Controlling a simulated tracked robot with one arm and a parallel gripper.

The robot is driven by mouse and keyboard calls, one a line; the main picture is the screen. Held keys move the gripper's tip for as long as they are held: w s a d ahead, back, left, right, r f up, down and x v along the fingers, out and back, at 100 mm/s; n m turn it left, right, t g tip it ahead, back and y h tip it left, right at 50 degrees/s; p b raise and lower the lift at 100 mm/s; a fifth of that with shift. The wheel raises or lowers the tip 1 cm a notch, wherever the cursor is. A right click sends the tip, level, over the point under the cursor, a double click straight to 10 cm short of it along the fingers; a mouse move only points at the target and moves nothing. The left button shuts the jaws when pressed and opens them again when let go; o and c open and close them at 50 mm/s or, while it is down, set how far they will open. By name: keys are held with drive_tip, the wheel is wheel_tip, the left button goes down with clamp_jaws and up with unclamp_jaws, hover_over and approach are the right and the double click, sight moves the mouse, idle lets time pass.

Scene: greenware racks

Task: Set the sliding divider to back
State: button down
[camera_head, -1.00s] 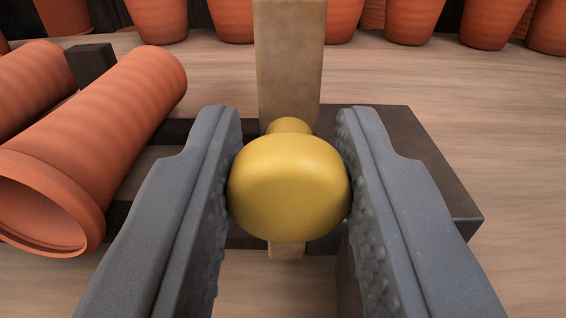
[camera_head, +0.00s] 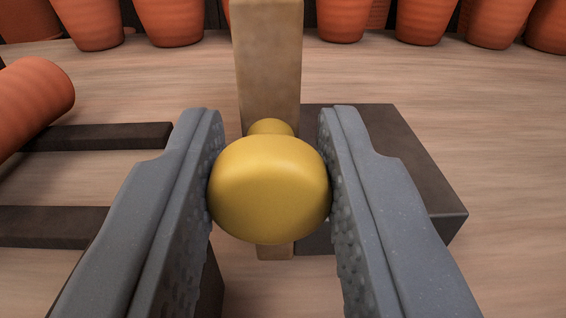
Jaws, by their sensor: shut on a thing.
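The sliding divider shows as an upright tan wooden slat (camera_head: 269,60) with a round yellow knob (camera_head: 270,190) on its near face. My gripper (camera_head: 270,180) is shut on the yellow knob, with one grey textured finger on each side of it. The slat stands behind the knob, and its lower end shows just below the knob. The fingers and the knob hide part of what lies behind and below.
A dark block (camera_head: 400,165) sits right of the slat. Two dark rails (camera_head: 100,137) lie at the left, and an orange clay pot (camera_head: 35,95) lies on its side there. Several upright orange pots (camera_head: 425,20) stand along the back. Pale wooden surface (camera_head: 500,120) is clear at the right.

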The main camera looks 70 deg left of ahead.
drive_tip(key=shift+s+r, duration=0.1)
drive_tip(key=c, duration=1.2)
unclamp_jaws()
drive_tip(key=b+v, duration=0.3)
drive_tip(key=v, duration=1)
drive_tip(key=shift+d+b, duration=0.35)
